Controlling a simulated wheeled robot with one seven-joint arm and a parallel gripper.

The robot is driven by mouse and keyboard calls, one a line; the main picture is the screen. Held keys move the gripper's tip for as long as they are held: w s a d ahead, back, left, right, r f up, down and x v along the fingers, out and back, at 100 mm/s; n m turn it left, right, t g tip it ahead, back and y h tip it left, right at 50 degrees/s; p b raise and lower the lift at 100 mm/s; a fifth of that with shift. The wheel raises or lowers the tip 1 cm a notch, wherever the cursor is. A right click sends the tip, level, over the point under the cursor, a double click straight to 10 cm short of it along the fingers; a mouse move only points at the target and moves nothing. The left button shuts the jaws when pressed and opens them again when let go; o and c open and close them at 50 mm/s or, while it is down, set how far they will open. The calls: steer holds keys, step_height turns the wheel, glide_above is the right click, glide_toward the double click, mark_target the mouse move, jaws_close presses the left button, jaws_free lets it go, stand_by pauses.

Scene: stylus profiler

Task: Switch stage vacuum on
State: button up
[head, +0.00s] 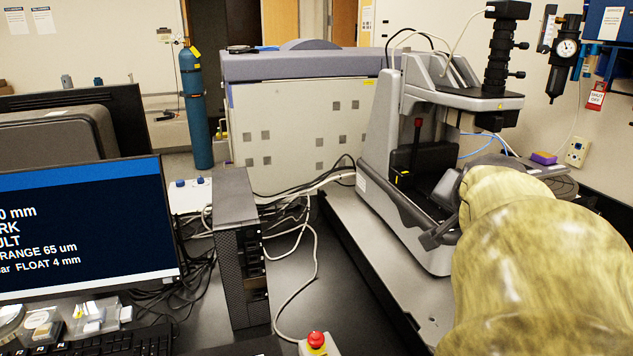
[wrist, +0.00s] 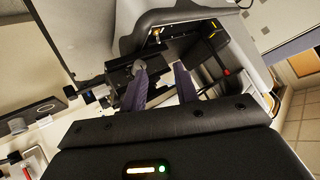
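The stylus profiler (head: 377,150) stands on a grey slab at centre right in the head view, with its dark stage area inside the open front. A red-topped dark post (head: 418,123) rises there; a red piece also shows in the wrist view (wrist: 227,72). I cannot pick out a stage vacuum switch for sure. My gripper (wrist: 160,82) shows in the wrist view as two purple-grey fingers, apart, pointing into the profiler's opening, with nothing clearly held between them. My arm hides the profiler's right front in the head view.
A monitor (head: 80,225) and black tower (head: 240,250) stand left, with loose cables beside them. A red emergency button (head: 316,340) is at the front. A gauge regulator (head: 563,50) hangs on the right wall. A blue gas cylinder (head: 195,105) stands behind.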

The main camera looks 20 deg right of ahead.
steer(key=p+v, duration=0.2)
steer(key=p, duration=0.3)
steer(key=shift+s+r+p, duration=0.15)
steer(key=shift+s+p, duration=0.05)
steer(key=shift+p, duration=0.15)
steer(key=w+a+f+n+y, duration=0.3)
steer(key=w+a+f, duration=0.2)
steer(key=a+f, duration=0.2)
steer(key=s+a+f+n+g+y, duration=0.1)
steer(key=a+f+n+g+y, duration=0.1)
steer(key=a+f+n, duration=0.3)
steer(key=s+a+f+n+g+y, duration=0.1)
steer(key=a+f+n, duration=0.4)
steer(key=a+f, duration=0.6)
steer(key=a+g+y, duration=0.1)
steer(key=a+g, duration=0.1)
steer(key=a, duration=0.3)
steer(key=shift+s+n, duration=0.25)
steer(key=shift+n, duration=0.15)
steer(key=shift+a, duration=0.15)
